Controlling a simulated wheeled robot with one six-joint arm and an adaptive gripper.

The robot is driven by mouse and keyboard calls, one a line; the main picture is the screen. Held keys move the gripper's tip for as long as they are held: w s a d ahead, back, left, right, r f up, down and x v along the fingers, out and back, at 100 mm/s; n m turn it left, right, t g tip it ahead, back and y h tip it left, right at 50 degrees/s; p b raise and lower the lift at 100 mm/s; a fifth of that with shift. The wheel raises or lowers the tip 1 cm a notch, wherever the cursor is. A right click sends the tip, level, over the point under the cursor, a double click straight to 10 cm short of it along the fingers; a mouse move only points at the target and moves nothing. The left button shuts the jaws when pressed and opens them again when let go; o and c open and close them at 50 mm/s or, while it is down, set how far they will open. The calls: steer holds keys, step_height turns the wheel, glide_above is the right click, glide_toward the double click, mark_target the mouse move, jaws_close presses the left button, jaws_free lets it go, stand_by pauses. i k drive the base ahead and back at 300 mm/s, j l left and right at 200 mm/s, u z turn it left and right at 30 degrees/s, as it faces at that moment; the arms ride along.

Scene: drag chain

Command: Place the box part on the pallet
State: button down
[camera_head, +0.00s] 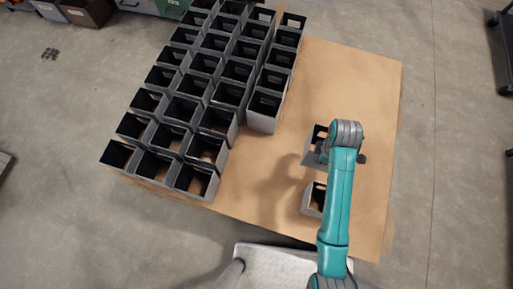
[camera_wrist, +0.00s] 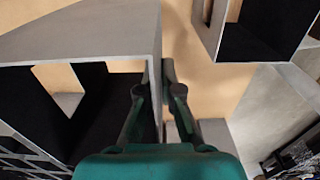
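The pallet is a flat tan board (camera_head: 355,85) on the floor. A grey, open-topped box part with a dark inside (camera_head: 311,150) is at my gripper on the board's right side. In the wrist view this box part (camera_wrist: 85,30) fills the left, and my gripper (camera_wrist: 155,78) has one finger on each side of its wall, seemingly closed on it. The arm hides part of the box in the head view. It looks upright; a shadow to its lower left suggests it is raised, but its exact height is unclear.
Several rows of like box parts (camera_head: 185,112) fill the board's left and middle. Another single box part (camera_head: 312,201) stands near the front right, partly behind my arm. Bare board lies between. Bins (camera_head: 88,10) stand at the far left on concrete floor.

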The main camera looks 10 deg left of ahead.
mark_target(251, 159)
steer(key=j+z, duration=0.15)
steer(key=j, duration=0.8)
steer(key=k+j+z, duration=0.15)
steer(key=j, duration=0.8)
steer(key=i, duration=0.05)
